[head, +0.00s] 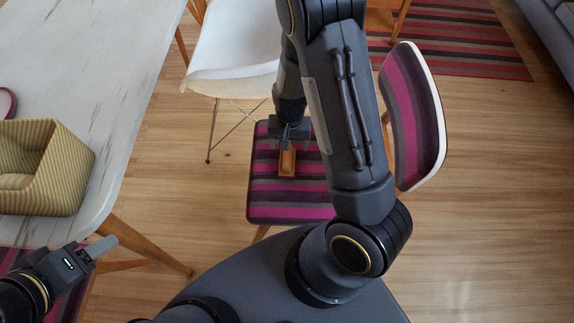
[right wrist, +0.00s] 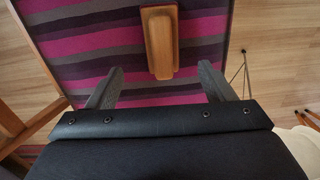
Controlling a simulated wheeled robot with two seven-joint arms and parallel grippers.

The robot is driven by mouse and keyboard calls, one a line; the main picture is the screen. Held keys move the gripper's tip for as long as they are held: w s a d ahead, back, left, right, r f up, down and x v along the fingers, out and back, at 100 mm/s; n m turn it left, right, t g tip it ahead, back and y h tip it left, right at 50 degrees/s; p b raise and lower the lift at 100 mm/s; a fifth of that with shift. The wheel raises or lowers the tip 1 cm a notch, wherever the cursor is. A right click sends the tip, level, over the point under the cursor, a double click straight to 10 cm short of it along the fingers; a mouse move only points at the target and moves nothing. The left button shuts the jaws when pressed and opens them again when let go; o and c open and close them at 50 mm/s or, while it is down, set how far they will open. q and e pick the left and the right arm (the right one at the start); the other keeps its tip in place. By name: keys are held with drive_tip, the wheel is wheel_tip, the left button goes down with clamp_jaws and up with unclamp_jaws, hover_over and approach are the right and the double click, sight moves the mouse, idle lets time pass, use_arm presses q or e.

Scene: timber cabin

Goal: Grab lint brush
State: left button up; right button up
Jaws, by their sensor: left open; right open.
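The lint brush (head: 287,162) is a wooden, orange-brown brush lying on the striped chair seat (head: 270,205). In the right wrist view the lint brush (right wrist: 160,38) lies beyond the fingertips, roughly in line with the gap between them. My right gripper (head: 289,135) is over the seat at the brush's far end in the head view. In the right wrist view my right gripper (right wrist: 160,78) is open with nothing between its fingers. My left gripper (head: 100,248) is at the lower left beside the table, apart from the brush; the jaws are open and empty.
A pale table (head: 95,75) fills the left, with a ribbed yellow basket (head: 75,170) on it. A white chair (head: 235,50) stands behind the striped chair. The striped chair's backrest (head: 415,115) rises to the right. Bare wooden floor (head: 480,230) lies at the right.

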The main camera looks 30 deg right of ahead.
sight(287, 155)
drive_tip(key=f, duration=0.2)
drive_tip(key=f+b, duration=0.1)
drive_tip(key=f, duration=0.5)
drive_tip(key=shift+s+a+f+b, duration=0.1)
drive_tip(key=shift+a+f+b, duration=0.1)
drive_tip(key=shift+a+b, duration=0.15)
drive_tip(key=c, duration=1.1)
drive_tip(key=shift+o, duration=0.2)
drive_tip(key=shift+r, duration=0.1)
drive_tip(key=shift+r, duration=0.1)
